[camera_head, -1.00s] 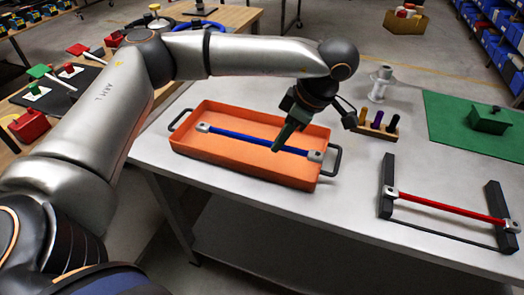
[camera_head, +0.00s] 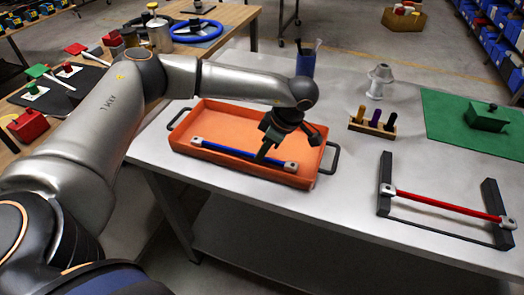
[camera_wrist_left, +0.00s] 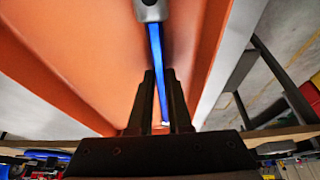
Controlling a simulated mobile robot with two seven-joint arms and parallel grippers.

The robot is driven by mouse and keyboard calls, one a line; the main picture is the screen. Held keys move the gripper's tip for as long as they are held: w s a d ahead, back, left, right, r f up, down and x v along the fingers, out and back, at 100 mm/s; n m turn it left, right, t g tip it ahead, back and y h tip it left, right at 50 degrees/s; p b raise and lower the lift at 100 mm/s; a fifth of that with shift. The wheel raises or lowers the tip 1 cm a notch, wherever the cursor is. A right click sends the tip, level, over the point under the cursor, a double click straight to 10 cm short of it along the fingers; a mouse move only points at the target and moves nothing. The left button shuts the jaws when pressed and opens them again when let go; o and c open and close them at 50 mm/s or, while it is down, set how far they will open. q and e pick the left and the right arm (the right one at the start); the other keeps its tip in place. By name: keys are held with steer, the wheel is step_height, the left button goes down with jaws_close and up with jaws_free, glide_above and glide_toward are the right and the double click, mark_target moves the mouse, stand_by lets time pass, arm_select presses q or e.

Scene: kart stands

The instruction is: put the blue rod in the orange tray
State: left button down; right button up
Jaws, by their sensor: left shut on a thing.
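The blue rod (camera_head: 235,152) has a grey fitting at each end and is within the outline of the orange tray (camera_head: 240,114), close to its near long wall. I cannot tell whether it touches the tray floor. My left gripper (camera_head: 262,156) is shut on the rod, nearer its right end. In the left wrist view the rod (camera_wrist_left: 156,45) runs between the two dark fingers (camera_wrist_left: 160,76), with one grey end fitting at the top. The orange tray wall (camera_wrist_left: 205,50) shows beside it. My right gripper is not in view.
A red rod (camera_head: 445,206) spans a dark stand (camera_head: 385,170) at the right. A wooden block with pegs (camera_head: 372,127), a white stepped piece (camera_head: 379,80), a blue cup (camera_head: 306,64) and a green mat (camera_head: 455,110) lie behind.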

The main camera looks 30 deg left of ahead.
arm_select(q)
steer(key=c, duration=0.8)
jaws_free()
steer(key=shift+c, duration=0.2)
steer(key=v, duration=1.2)
steer(key=shift+d, duration=0.1)
